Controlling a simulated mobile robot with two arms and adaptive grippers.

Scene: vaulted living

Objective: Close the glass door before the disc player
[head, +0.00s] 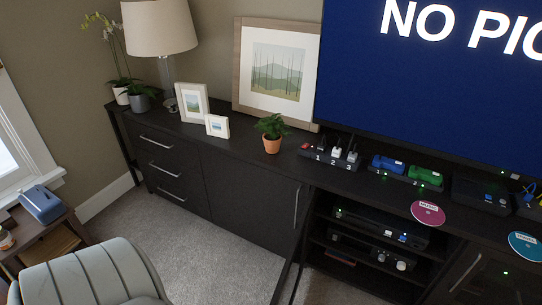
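A dark-framed door (291,252) stands swung out from the left side of the open shelf bay in the black media cabinet (240,150). I see it almost edge-on, and its lower end runs out of the bottom of the head view. Behind the opening, a black flat device (380,226) with a small blue light sits on the upper shelf; it looks like the disc player. A second black device with knobs (370,250) sits on the shelf below. Another glass door (495,280) with a bar handle appears shut at the right. Neither of my grippers is in view.
A grey armchair (95,275) and a small side table (40,235) stand at the lower left. Grey carpet (220,255) is clear before the cabinet. A magenta disc (428,213) and a teal disc (525,246) lie on the cabinet top, near its front edge.

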